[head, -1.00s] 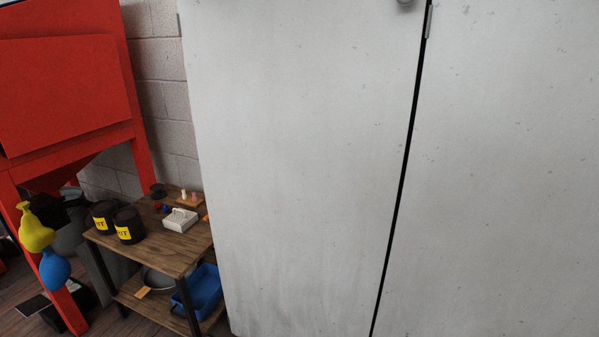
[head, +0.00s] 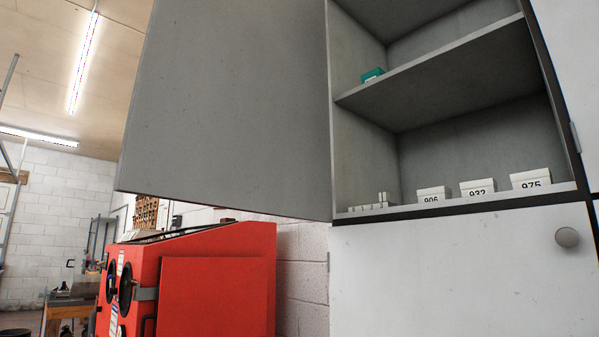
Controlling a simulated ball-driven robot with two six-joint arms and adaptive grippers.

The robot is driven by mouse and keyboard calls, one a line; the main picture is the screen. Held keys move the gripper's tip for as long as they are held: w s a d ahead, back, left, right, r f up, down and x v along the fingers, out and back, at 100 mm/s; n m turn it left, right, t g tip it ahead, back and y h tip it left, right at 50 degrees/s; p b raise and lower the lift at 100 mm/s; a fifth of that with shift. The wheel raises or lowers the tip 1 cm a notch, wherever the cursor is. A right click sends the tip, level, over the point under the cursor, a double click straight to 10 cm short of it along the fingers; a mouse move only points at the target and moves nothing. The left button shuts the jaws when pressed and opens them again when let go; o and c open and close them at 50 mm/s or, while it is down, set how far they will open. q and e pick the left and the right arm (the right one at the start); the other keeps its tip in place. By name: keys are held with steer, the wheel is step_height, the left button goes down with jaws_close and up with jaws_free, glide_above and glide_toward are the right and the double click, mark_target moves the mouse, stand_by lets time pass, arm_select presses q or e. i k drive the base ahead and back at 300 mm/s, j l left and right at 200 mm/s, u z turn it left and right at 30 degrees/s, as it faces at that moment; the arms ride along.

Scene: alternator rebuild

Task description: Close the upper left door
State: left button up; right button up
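The upper left door (head: 235,95) of the grey cabinet stands wide open in the head view, swung out to the left with its inner face showing. The open compartment (head: 430,150) has a shelf (head: 440,70) with a teal box (head: 372,75) on it. White boxes marked 906 (head: 433,195), 932 (head: 477,187) and 975 (head: 530,179) stand on the compartment floor. The lower door (head: 450,270) beneath is shut and has a round knob (head: 567,238). Neither of my grippers is in view.
A red cabinet-like machine (head: 215,285) stands left of the cabinet, below the open door. A workbench (head: 70,305) stands farther back at the left. Small pale items (head: 370,207) lie at the compartment's front left edge.

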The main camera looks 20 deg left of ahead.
mark_target(230, 107)
steer(key=j+z, duration=0.1)
steer(key=j, duration=0.4)
steer(key=k+j+z, duration=0.15)
steer(key=j, duration=0.35)
steer(key=j+z, duration=0.1)
steer(key=j, duration=0.4)
steer(key=k+j+z, duration=0.1)
steer(key=j, duration=0.35)
steer(key=k, duration=0.1)
